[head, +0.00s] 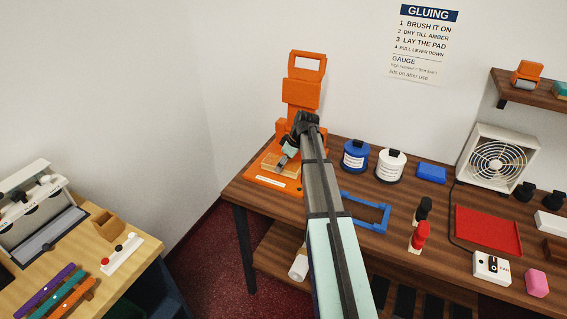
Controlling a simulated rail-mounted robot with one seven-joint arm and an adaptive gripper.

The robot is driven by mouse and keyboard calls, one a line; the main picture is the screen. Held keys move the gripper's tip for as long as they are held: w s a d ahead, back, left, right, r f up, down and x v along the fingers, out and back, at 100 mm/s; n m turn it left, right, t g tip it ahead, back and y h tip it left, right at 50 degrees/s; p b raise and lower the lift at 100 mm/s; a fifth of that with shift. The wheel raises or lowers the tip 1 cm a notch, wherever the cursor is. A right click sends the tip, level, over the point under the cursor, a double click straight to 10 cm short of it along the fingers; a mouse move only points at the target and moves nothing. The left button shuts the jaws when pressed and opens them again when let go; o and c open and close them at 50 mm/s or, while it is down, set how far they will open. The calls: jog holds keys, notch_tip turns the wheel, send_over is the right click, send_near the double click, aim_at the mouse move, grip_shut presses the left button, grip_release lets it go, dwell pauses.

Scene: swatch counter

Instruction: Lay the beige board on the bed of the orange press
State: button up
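The orange press (301,94) stands at the back left end of the dark wooden table, its handle frame raised. The beige board (270,163) shows low at the front of the press, over its orange bed (262,181). My gripper (281,163) reaches down at the board, and its fingertips overlap the board's right part in the head view. Whether the fingers are closed on the board is too small to tell. I cannot tell if the board rests flat on the bed or is just above it. My arm hides part of the press.
A blue frame (378,229) lies right of my arm. Blue (355,157) and white (390,167) pots stand behind it. A separate light-wood table (140,262) is at left.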

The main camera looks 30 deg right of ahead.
jog(key=shift+f, duration=0.1)
jog(key=o, duration=1.2)
jog(key=shift+o, duration=0.2)
